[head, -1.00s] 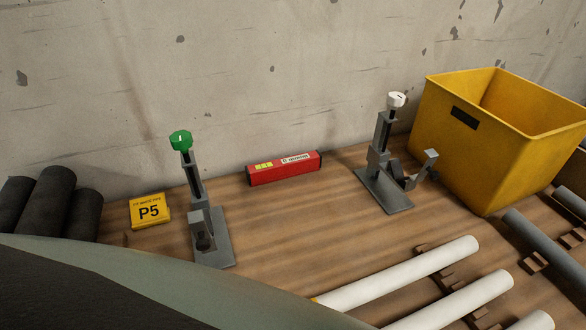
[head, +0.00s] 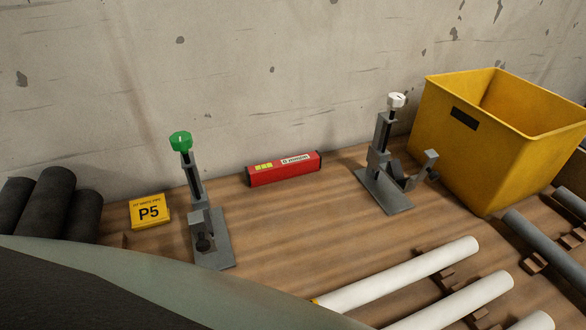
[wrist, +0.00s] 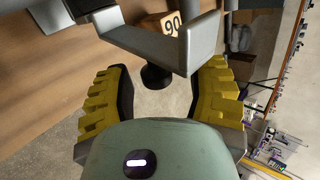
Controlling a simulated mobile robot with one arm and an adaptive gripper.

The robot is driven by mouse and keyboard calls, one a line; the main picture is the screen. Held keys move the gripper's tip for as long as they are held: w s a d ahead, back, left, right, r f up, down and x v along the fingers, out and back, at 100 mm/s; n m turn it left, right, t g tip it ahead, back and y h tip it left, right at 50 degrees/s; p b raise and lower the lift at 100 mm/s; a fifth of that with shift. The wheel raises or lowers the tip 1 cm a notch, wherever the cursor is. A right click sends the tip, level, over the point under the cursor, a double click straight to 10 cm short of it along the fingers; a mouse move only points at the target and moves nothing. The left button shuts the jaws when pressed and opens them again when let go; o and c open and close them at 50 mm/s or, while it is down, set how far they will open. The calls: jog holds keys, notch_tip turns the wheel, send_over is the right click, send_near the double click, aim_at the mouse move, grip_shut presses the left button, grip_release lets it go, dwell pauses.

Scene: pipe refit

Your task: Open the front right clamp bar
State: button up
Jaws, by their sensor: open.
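In the wrist view my gripper (wrist: 166,78) is open, its yellow ribbed fingers well apart. A dark round knob (wrist: 156,76) shows in the gap between the fingertips, with no finger seen touching it. A grey angled clamp bar (wrist: 203,42) lies just beyond the fingers, across the top of the picture. I cannot tell from the views which clamp it belongs to. In the head view two grey clamps stand on the bench: one with a green knob (head: 181,142) at left, one with a white knob (head: 396,100) at right. My gripper is not in the head view.
A yellow bin (head: 500,165) stands at right. A red box (head: 284,168) lies by the wall, and a yellow P5 block (head: 150,211) at left. White pipes (head: 410,275) lie on racks at front right.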

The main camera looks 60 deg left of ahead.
jog(key=v, duration=1.1)
jog(key=shift+s+r, duration=0.2)
jog(key=shift+r, duration=0.1)
